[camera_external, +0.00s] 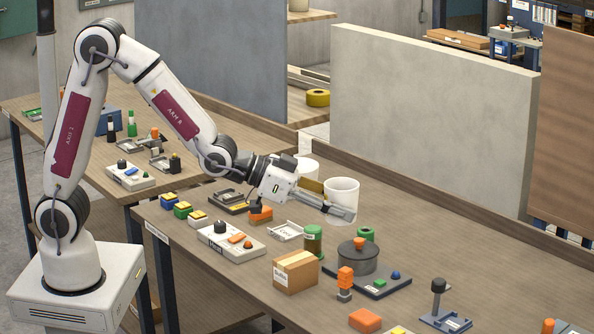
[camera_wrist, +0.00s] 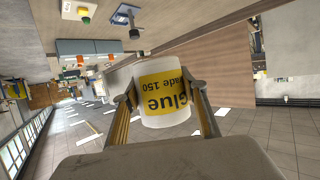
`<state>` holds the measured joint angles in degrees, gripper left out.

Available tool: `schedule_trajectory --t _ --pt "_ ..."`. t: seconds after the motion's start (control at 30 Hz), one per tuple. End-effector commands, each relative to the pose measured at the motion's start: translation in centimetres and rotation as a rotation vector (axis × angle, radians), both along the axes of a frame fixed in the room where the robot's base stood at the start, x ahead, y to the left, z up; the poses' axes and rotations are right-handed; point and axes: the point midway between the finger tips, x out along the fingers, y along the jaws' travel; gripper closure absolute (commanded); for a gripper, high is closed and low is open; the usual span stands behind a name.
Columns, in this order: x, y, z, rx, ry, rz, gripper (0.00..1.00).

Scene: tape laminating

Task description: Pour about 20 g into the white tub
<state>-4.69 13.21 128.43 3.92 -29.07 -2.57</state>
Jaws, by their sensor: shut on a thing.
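My gripper (camera_external: 341,212) is shut on a white cylindrical container (camera_external: 342,194) and holds it above the bench. The container looks upright in the external view, with its open rim up; its contents cannot be made out.
A green jar (camera_external: 313,241), a cardboard box (camera_external: 296,271) and a dark pot on a plate (camera_external: 357,256) stand in front of the held container. A pale upright panel (camera_external: 430,120) stands behind the bench.

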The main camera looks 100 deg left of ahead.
Motion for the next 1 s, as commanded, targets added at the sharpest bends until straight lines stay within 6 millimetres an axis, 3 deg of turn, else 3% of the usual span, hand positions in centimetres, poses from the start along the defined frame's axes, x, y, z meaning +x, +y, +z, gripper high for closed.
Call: schedule_trajectory --t 0.5,1.0 --pt "2.5 11.1 0.9 0.002 -0.001 0.114 0.81" --pt "2.4 22.7 1.2 0.002 0.000 0.229 0.81"
